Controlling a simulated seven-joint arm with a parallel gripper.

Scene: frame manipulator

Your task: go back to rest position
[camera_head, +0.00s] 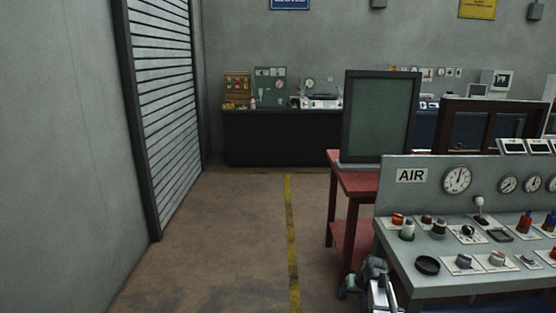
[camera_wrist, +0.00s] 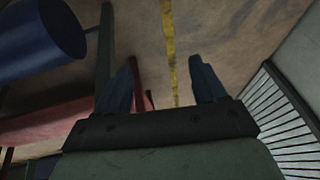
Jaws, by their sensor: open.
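My gripper (camera_wrist: 163,86) shows in the wrist view with its two dark blue fingers spread apart. The gripper is empty and touches nothing that I can see. In the head view, a grey jointed part stands low beside the console's left end; I cannot make out fingers on it.
A grey console (camera_head: 410,265) with gauges and knobs fills the right. A shutter door (camera_head: 165,110) is left. The floor (camera_head: 235,240) between is clear. A blue cylinder (camera_wrist: 40,38) shows in the wrist view.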

